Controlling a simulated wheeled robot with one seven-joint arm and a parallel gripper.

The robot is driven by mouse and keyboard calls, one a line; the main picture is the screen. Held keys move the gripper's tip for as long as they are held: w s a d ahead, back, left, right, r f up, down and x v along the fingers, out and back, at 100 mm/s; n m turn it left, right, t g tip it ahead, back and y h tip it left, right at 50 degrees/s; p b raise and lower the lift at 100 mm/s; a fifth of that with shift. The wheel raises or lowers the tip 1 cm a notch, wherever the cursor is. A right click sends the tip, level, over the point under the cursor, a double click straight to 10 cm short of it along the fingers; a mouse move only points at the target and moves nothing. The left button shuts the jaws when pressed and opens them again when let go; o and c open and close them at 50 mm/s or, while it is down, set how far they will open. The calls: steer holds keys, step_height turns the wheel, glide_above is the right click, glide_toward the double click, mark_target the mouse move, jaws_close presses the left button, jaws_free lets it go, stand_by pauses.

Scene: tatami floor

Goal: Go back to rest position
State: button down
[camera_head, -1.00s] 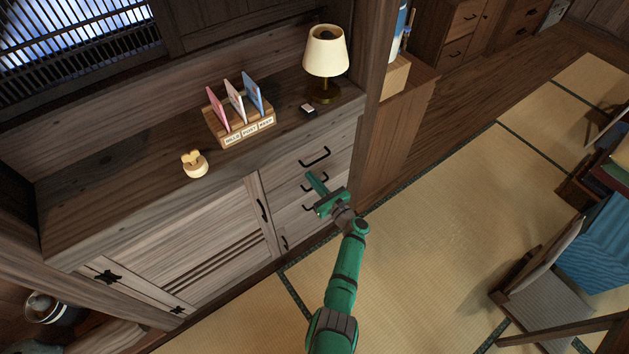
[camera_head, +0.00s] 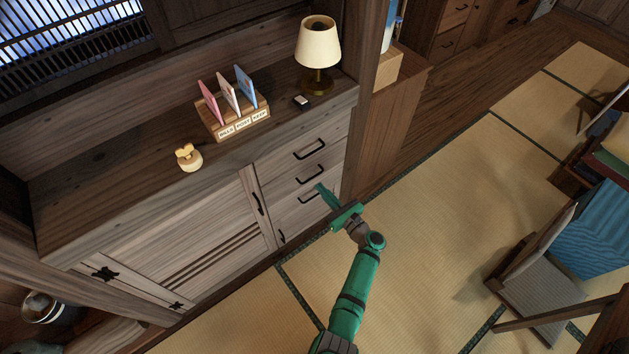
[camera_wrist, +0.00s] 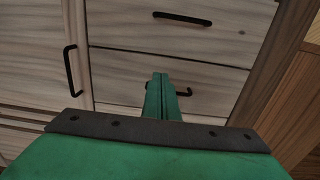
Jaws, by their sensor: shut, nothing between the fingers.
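My gripper (camera_head: 320,188) is green and sits in front of the lower drawers of the wooden cabinet (camera_head: 200,225), low and to the right of its door. Its fingers are together with nothing between them. In the wrist view the shut fingers (camera_wrist: 161,98) point at the drawer fronts and partly cover a black handle (camera_wrist: 184,92). I cannot tell from the views how far the fingertips are from the drawer face. All the drawers look shut.
On the cabinet top stand a lamp (camera_head: 318,48), a small dark and white item (camera_head: 302,102), a letter rack (camera_head: 232,124) with several cards, and a small yellowish object (camera_head: 188,157). A chair (camera_head: 540,270) stands at the right. Open tatami (camera_head: 440,220) lies between.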

steer(key=v, duration=0.3)
steer(key=shift+s+d, duration=0.15)
steer(key=shift+d, duration=0.35)
steer(key=shift+a, duration=0.1)
steer(key=s+a+f+n+g+h, duration=0.2)
steer(key=s+f+n+h, duration=0.15)
steer(key=s+f, duration=0.5)
steer(key=s+a+f+n+g+h, duration=0.2)
steer(key=s+f+n+h, duration=0.3)
steer(key=s, duration=0.7)
steer(key=s+n, duration=0.4)
steer(key=s, duration=0.4)
steer(key=s+r+n+t+h, duration=0.1)
steer(key=s+r+n+h, duration=0.2)
steer(key=s+r+n, duration=0.65)
steer(key=s+a+r+n+t, duration=0.1)
steer(key=s+r+n+t, duration=0.1)
steer(key=r, duration=1)
steer(key=s+a+r+n+t, duration=0.1)
steer(key=s+r+n, duration=0.2)
steer(key=r, duration=0.9)
steer(key=shift+s+a+n+t+y, duration=0.35)
steer(key=shift+s+n+t, duration=0.05)
steer(key=shift+n, duration=0.5)
